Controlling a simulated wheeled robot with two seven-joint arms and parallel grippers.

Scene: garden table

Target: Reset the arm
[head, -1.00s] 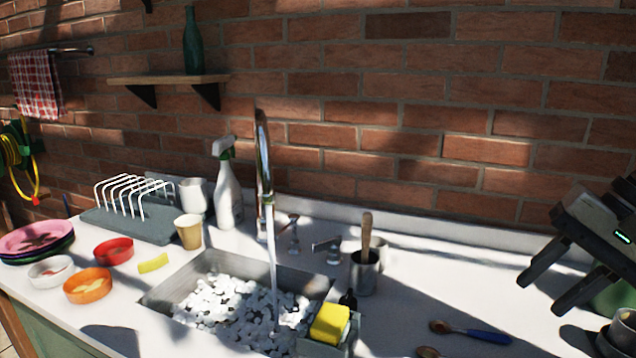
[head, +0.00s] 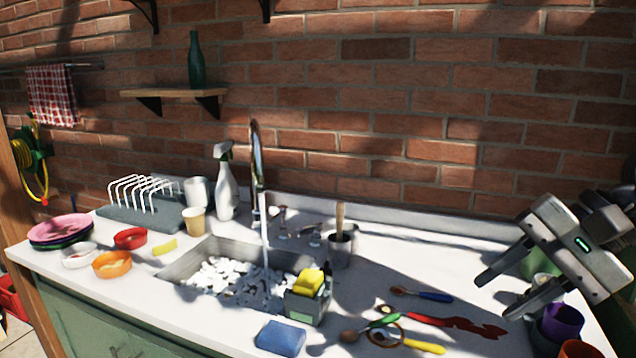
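My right gripper (head: 500,293) is at the right of the head view, above the counter's right end. Its two fingers are spread apart and nothing is between them. It hangs near a purple cup (head: 562,321) and other cups, and partly hides a green thing behind it. My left gripper is not in the head view.
The counter (head: 420,262) holds a sink (head: 205,262) with running water and white foam. Bowls (head: 112,264), plates (head: 60,229) and a dish rack (head: 143,203) stand left.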

